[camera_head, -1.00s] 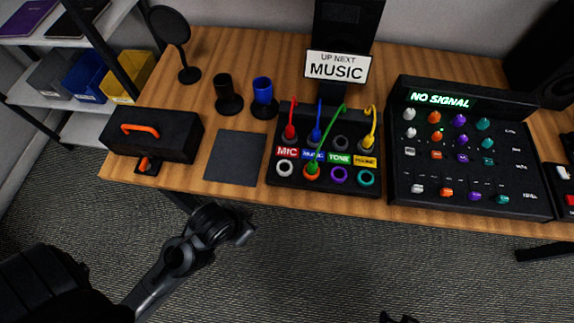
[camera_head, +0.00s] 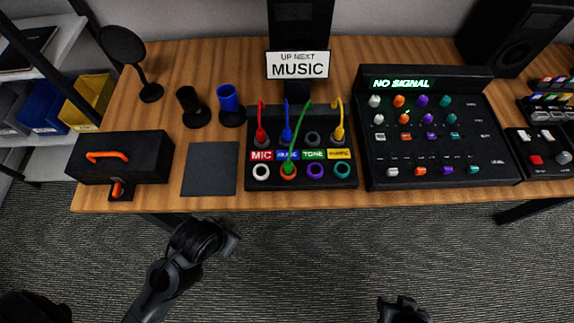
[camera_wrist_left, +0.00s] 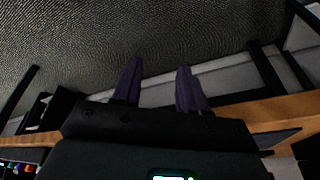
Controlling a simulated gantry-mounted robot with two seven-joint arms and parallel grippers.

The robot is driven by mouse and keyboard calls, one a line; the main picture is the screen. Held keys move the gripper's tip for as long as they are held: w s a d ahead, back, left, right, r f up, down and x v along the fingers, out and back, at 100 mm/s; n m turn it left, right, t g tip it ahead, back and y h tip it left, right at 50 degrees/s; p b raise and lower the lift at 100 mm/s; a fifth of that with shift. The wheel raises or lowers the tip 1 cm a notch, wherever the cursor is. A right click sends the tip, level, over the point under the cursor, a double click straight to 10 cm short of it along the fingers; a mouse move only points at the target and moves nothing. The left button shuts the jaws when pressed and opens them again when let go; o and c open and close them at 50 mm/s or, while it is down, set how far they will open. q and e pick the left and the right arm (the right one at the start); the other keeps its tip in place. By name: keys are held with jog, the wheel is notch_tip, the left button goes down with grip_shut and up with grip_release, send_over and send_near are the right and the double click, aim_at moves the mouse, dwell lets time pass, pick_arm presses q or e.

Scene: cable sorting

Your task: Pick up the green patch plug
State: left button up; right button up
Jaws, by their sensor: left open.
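The green patch plug (camera_head: 289,167) stands in the orange-ringed socket in the lower row of the patch box (camera_head: 255,183). Its green cable (camera_head: 299,133) runs up toward the upper row beside the TONE label. My left gripper (camera_head: 231,242) is below the desk's front edge, left of and apart from the plug. In the left wrist view its two dark fingers (camera_wrist_left: 158,78) are spread with nothing between them. My right gripper (camera_head: 402,305) shows only partly at the bottom edge; its jaws cannot be made out.
Red (camera_head: 261,133), blue (camera_head: 287,133) and yellow (camera_head: 339,131) plugs stand in the upper row, close to the green cable. A dark mat (camera_head: 210,165) lies left of the box. The mixer (camera_head: 440,150) stands right. The desk edge (camera_head: 330,200) lies between grippers and box.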

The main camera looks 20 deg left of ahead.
pick_arm(q)
jog(key=shift+d, duration=0.15)
jog(key=shift+o, duration=0.4)
jog(key=shift+o, duration=0.9)
